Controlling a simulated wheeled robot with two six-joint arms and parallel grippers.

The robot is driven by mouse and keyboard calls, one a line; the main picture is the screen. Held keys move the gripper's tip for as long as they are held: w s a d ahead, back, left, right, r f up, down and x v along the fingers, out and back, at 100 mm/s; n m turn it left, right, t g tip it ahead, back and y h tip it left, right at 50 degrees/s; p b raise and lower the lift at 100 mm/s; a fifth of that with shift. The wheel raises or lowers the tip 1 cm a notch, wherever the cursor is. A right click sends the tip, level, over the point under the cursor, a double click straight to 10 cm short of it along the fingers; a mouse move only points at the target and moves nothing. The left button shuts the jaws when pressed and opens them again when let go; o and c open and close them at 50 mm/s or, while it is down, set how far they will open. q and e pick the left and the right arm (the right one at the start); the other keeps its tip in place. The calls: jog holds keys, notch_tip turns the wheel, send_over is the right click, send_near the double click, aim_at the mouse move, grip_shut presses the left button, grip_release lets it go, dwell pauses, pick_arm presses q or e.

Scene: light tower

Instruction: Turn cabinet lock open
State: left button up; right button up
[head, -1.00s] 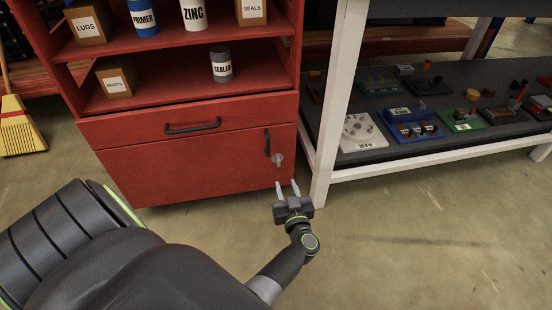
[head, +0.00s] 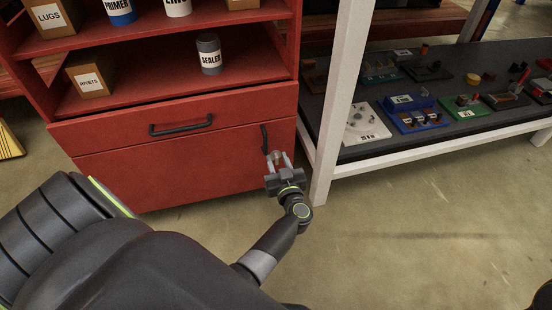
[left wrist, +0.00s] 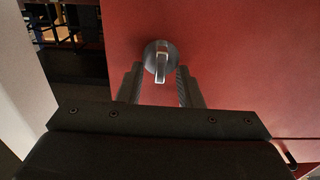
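The red cabinet (head: 180,178) stands in front of me with its lower door closed. Its lock, a round grey disc with a small key-like knob (left wrist: 158,62), shows in the left wrist view on the red door; in the head view it is mostly hidden behind my gripper's fingers. My left gripper (head: 279,160) is at the lock. In the left wrist view, its two fingers (left wrist: 158,85) are spread on either side of the knob's lower end, with gaps on both sides. It holds nothing. My right gripper is not in view.
A vertical black door handle (head: 265,138) sits just above the lock, and a drawer with a black handle (head: 181,126) is over the door. A white-framed bench (head: 328,130) with several small devices stands close at the right. The floor in front is clear.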

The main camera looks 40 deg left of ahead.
pick_arm(q)
jog(key=shift+w+a, duration=0.1)
jog(key=shift+a, duration=0.05)
jog(key=shift+c, duration=0.3)
grip_shut()
